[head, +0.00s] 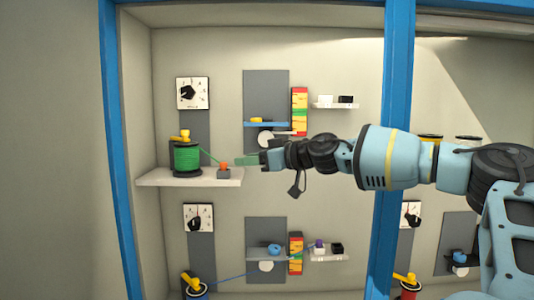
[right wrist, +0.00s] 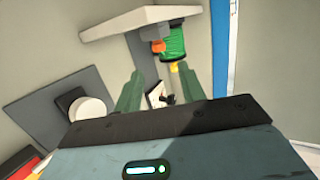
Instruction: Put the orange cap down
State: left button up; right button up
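The small orange cap (head: 224,166) sits on top of a small grey block (head: 223,174) near the right end of the upper left white shelf (head: 160,178). The cap also shows in the right wrist view (right wrist: 158,47), beyond my fingertips and beside the green spool. My right gripper (head: 242,160) reaches in from the right, just right of the cap. In the right wrist view its two green fingers (right wrist: 159,84) stand apart with nothing held between them. My left gripper is not in view.
A green cable spool (head: 187,158) with a yellow part on top stands on the shelf, left of the cap; green cable runs from it towards the cap. A dial (head: 193,93) is above. A blue post (head: 393,150) stands behind my right arm.

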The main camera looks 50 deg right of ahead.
jog(key=s+a+f+g+y, duration=0.15)
jog(key=a+f, duration=0.25)
jog(key=f, duration=1)
jog(key=s+a+f+n+p, duration=0.1)
jog(key=s+a+f, duration=0.3)
jog(key=f, duration=0.9)
jog(key=s+a+f+g, duration=0.1)
jog(key=a+f, duration=0.4)
jog(key=f, duration=0.9)
jog(key=s+a+f+m+g+h, duration=0.1)
jog(key=s+a+f, duration=0.4)
jog(key=s+f, duration=0.15)
jog(key=s+a+f+g, duration=0.1)
jog(key=s+a+f, duration=0.45)
jog(key=f, duration=0.25)
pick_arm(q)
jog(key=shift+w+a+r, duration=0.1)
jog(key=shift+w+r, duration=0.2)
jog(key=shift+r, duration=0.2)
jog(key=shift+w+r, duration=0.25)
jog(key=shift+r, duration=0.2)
pick_arm(e)
jog(key=s+a+f+g, duration=0.1)
jog(key=s+a+f, duration=0.3)
jog(key=s, duration=0.4)
jog(key=s+a+f+g+h, duration=0.1)
jog(key=s+a+f, duration=0.3)
jog(key=s, duration=0.5)
jog(key=shift+a+g, duration=0.55)
jog(key=shift+a, duration=0.6)
